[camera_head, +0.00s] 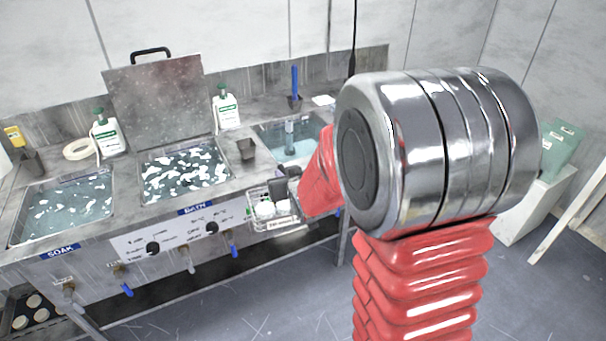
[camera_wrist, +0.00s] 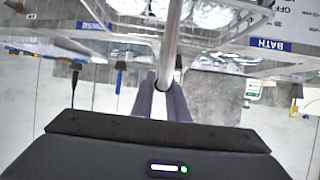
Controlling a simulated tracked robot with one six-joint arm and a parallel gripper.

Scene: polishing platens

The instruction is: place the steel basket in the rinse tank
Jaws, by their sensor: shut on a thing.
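The steel basket (camera_head: 272,211) is a small wire basket with white pieces inside. It hangs in front of the counter's front edge, between the BATH label and my arm. My gripper (camera_head: 286,181) is shut on its handle. In the wrist view my gripper's fingers (camera_wrist: 162,98) close on the handle bar (camera_wrist: 171,45), and basket wires (camera_wrist: 150,10) show at the top edge. The rightmost tank (camera_head: 296,152), taken as the rinse tank, holds clear water with a spout above it. My arm hides its right part and any front label.
The foamy bath tank (camera_head: 185,172) has a raised lid (camera_head: 155,95) behind it. The soak tank (camera_head: 62,208) is at left. A dark cup (camera_head: 246,149) stands between the bath and rightmost tanks. White bottles (camera_head: 226,108) and a blue-handled brush (camera_head: 294,85) stand along the back.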

